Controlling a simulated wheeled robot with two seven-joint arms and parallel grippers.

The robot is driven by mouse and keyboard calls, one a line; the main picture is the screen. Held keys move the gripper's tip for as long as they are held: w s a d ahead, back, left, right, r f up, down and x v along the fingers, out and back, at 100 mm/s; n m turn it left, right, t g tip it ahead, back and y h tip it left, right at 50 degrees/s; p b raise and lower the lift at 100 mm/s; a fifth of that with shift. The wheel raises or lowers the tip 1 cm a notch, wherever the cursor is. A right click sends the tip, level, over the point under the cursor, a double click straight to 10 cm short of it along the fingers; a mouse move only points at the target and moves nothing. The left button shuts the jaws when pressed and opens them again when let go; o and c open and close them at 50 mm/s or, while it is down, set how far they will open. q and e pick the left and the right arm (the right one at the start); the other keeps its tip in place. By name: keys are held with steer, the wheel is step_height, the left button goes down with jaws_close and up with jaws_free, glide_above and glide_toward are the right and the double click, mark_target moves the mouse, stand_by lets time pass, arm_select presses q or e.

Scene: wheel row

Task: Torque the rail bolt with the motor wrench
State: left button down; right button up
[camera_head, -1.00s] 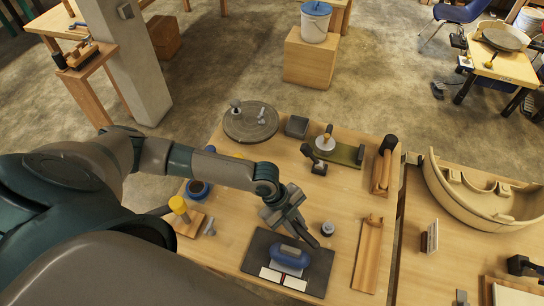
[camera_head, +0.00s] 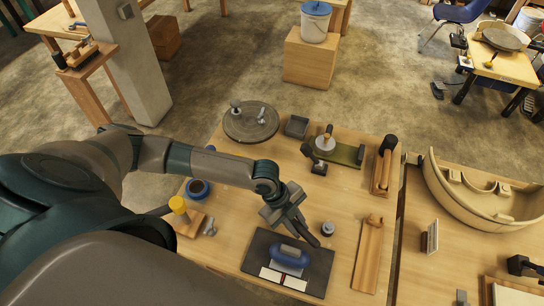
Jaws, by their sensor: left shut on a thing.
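My left gripper (camera_head: 298,222) is above the work table, over the back right part of a dark mat. It is shut on a dark, slim thing (camera_head: 311,239); the fingers hide much of it, and I cannot tell if it is the motor wrench. A small grey round piece (camera_head: 327,229) stands just to the right. A black-handled tool (camera_head: 315,160) stands farther back, beside a green rail-like plate (camera_head: 348,153) bearing a pale disc with a knob (camera_head: 327,140). I cannot make out the rail bolt for certain. My right gripper is not in view.
A blue handled block (camera_head: 290,257) sits on the dark mat (camera_head: 262,241) with white strips. A wooden board (camera_head: 368,255) lies to the right. A round grey disc (camera_head: 240,127), a yellow-topped piece (camera_head: 178,205) and a large curved tan basin (camera_head: 470,207) stand around.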

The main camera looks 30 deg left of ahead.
arm_select(q)
steer(key=shift+r, duration=0.25)
stand_by(0.3)
